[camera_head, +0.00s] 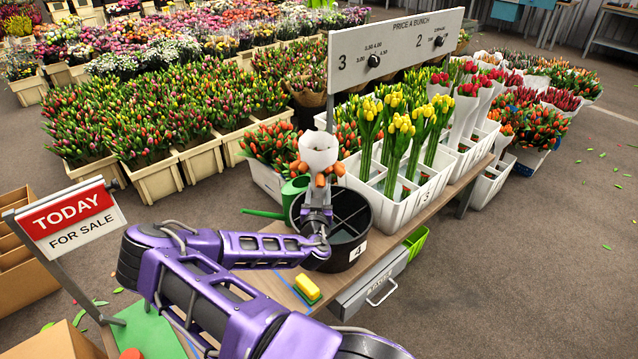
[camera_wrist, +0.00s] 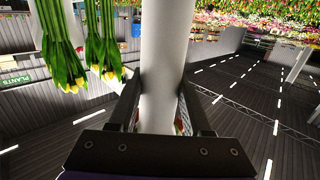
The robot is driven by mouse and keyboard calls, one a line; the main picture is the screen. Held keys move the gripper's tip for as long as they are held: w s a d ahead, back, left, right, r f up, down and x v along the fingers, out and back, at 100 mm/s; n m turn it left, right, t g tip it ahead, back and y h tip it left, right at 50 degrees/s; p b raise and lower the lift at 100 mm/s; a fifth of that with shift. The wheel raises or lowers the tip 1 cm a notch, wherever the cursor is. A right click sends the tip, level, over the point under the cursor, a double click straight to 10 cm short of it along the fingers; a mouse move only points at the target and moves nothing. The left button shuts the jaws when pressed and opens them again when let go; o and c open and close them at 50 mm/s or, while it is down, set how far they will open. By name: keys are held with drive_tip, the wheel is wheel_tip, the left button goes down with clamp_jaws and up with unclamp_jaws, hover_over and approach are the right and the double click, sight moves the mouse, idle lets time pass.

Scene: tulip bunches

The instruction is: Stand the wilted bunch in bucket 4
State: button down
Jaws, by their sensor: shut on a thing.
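The wilted bunch is a white paper wrap (camera_head: 319,150) with orange tulip heads (camera_head: 336,169) drooping around it. My gripper (camera_head: 318,200) is shut on this wrap. In the wrist view the white wrap (camera_wrist: 165,50) runs between the two fingers (camera_wrist: 160,112). Bucket 4 (camera_head: 352,255) is a round black bucket with inner dividers and a "4" label, standing on the bench. In the head view my gripper and the bunch overlap the bucket's back left part. My wrist hides some of its rim, and I cannot tell the height of the wrap's lower end.
White crates (camera_head: 402,205) of yellow tulips (camera_head: 400,130) stand right behind the bucket. A green watering can (camera_head: 294,190) is at its back left. A yellow sponge (camera_head: 307,287) lies in front on the bench. The price sign (camera_head: 395,48) stands behind.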

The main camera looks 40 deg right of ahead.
drive_tip(key=shift+f, duration=2.95)
unclamp_jaws()
drive_tip(key=shift+f, duration=0.1)
drive_tip(key=shift+s+a, duration=0.1)
drive_tip(key=p+v, duration=0.1)
drive_tip(key=v, duration=1.6)
drive_tip(key=shift+a, duration=0.1)
